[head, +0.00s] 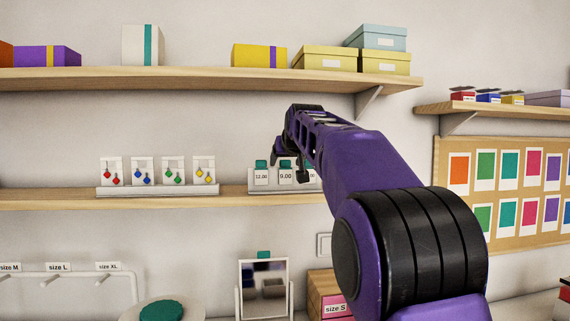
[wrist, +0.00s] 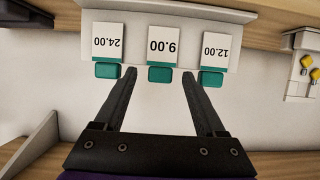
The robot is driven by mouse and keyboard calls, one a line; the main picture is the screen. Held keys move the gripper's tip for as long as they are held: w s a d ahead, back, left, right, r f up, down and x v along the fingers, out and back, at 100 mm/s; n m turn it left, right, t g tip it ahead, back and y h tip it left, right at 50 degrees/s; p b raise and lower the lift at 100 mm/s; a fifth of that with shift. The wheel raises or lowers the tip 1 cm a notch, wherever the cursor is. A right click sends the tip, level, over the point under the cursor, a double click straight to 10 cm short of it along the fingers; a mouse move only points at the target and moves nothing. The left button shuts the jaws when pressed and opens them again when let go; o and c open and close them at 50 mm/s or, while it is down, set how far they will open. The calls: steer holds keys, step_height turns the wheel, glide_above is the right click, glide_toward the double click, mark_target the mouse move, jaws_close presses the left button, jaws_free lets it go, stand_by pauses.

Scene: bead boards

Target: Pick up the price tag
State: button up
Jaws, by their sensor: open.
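Three white price tags with teal tops stand in a row on a pale holder (wrist: 250,17) on the lower shelf. In the wrist view they read 24.00 (wrist: 107,43), 9.00 (wrist: 162,46) and 12.00 (wrist: 215,49), upside down. The head view shows the 12.00 tag (head: 261,175) and the 9.00 tag (head: 286,175); my arm covers much of the third. My gripper (wrist: 158,73) is open and empty. Its fingertips are near the teal tops, with the 9.00 tag lined up between them. I cannot tell whether they touch anything.
A stand with earring cards (head: 157,190) is left of the tag holder on the lower shelf (head: 60,198). The upper shelf (head: 190,80) above carries several boxes. A mirror (head: 264,287) stands below. A board of coloured cards (head: 500,242) hangs at right.

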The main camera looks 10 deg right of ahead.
steer(key=shift+w+f, duration=0.15)
steer(key=shift+w, duration=0.15)
jaws_close()
steer(key=shift+r, duration=0.2)
